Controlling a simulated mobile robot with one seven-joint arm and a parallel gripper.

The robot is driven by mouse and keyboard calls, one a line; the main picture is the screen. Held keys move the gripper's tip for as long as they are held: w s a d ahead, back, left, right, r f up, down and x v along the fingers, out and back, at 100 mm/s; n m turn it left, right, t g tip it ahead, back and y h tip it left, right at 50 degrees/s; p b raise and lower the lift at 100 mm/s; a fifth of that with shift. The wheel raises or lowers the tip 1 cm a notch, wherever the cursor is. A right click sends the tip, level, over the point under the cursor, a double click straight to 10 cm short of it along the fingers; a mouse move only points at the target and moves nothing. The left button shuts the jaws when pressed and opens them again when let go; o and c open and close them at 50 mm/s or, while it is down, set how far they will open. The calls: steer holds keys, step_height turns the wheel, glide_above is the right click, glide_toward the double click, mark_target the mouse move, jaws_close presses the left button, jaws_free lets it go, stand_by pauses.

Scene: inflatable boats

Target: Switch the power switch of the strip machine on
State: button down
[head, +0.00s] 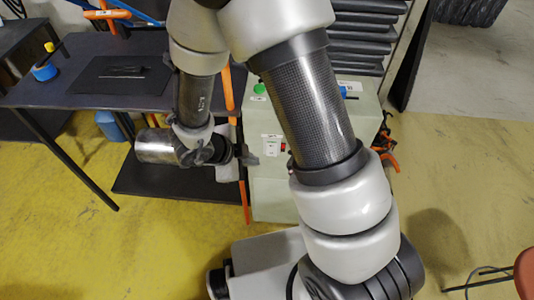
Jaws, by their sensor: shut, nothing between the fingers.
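The strip machine (267,200) is a pale green box behind my arm, with its right part largely hidden by my arm. A small white switch panel (271,146) sits on its front, with a small red switch (284,147) at the panel's right side. Whether the switch is on or off is too small to tell. My gripper (253,160) is shut and empty. It points right and appears just left of and slightly below the panel. I cannot tell whether it touches the machine. A green button (260,88) shows on the machine's top.
A dark table (110,98) with a black mat and blue tape (45,72) stands at the left. An orange upright bar (242,185) stands close to my gripper. Orange-handled tools (386,145) hang at the machine's right side. Yellow floor is open at lower left.

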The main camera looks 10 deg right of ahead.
steer(key=b, duration=0.5)
glide_toward(267, 154)
steer(key=s+d+f, duration=0.3)
steer(key=s+f, duration=0.1)
steer(key=f, duration=0.1)
steer(key=w, duration=0.2)
steer(key=w+d, duration=0.1)
steer(key=w, duration=0.1)
steer(key=shift+w+d+f, duration=0.1)
steer(key=shift+w+d, duration=0.05)
steer(key=shift+w, duration=0.15)
steer(key=shift+w+p, duration=0.1)
steer(key=shift+p, duration=0.45)
steer(key=shift+w+f, duration=0.1)
